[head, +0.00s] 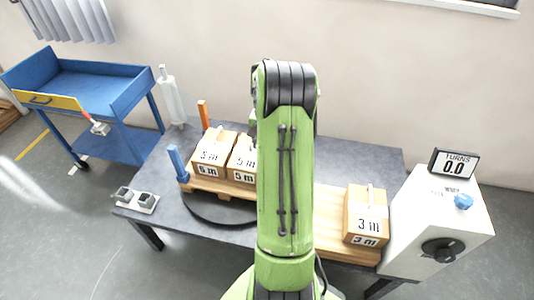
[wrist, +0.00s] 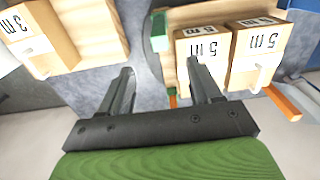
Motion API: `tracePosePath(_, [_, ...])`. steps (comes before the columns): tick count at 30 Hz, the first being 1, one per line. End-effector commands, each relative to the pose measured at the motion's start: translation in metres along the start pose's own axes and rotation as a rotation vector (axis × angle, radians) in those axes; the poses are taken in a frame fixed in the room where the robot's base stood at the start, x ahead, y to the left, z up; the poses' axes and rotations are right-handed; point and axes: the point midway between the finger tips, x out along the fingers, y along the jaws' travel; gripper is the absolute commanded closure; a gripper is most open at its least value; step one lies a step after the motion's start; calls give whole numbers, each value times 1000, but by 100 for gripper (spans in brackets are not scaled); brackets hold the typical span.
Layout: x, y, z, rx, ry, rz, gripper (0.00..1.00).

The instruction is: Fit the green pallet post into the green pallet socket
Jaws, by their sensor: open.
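A green upright piece (wrist: 159,31) shows in the wrist view at the near-left edge of a wooden pallet; I cannot tell whether it is the post, the socket or both. The pallet (head: 204,188) carries boxes marked 5 m (head: 208,155). In the head view my arm hides the gripper and any green part.
A blue post (head: 178,163) and an orange post (head: 203,115) stand at the pallet's left corners, above a dark turntable (head: 205,212). A 3 m box (head: 366,214) sits on a wooden board. A white control box (head: 440,225) and a grey two-cup holder (head: 135,200) flank them.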

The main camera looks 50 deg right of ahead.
Motion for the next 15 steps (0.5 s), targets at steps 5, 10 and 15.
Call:
tracePosePath(5, [-29,0,0,0,1,1,36])
tracePosePath(10, [-32,0,0,0,-1,1,36])
tracePosePath(15, [-31,0,0,0,-1,1,36])
